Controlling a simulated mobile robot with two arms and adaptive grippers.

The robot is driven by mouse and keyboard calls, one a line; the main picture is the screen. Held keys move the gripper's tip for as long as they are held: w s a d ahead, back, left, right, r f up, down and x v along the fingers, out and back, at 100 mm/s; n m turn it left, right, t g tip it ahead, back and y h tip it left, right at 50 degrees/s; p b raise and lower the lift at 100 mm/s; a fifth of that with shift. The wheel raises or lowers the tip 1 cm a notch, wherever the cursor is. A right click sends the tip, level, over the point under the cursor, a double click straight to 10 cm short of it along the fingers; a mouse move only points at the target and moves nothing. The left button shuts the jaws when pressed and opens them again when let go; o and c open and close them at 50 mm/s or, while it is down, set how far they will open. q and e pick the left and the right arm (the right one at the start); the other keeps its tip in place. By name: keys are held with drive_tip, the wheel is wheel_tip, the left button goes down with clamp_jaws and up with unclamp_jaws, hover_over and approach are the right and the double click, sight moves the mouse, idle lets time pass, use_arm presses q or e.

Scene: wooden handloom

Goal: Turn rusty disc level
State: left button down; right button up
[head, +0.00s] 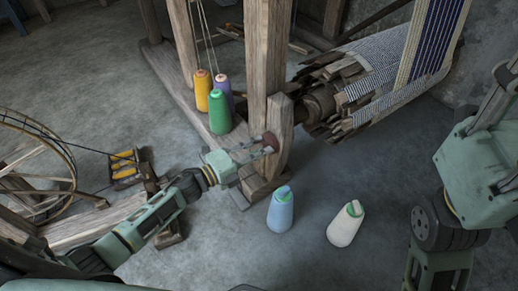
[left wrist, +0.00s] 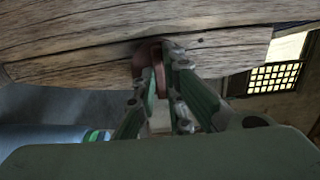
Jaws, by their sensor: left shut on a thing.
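The rusty disc (head: 271,139) sits on the side of a short wooden post of the loom, in the middle of the head view. My left gripper (head: 266,147) reaches it from the left and is shut on it. In the left wrist view the reddish-brown disc (left wrist: 151,58) shows between the two fingers (left wrist: 162,75), against the grained wood (left wrist: 80,45). The fingers hide part of the disc, so its exact tilt cannot be told. My right arm shows at the right edge of the head view, but its gripper fingers are not seen.
A spinning wheel (head: 35,165) is at left.

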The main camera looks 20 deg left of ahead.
use_arm(q)
drive_tip(key=c, duration=1.8)
unclamp_jaws()
drive_tip(key=shift+c, duration=0.2)
drive_tip(key=v, duration=1.2)
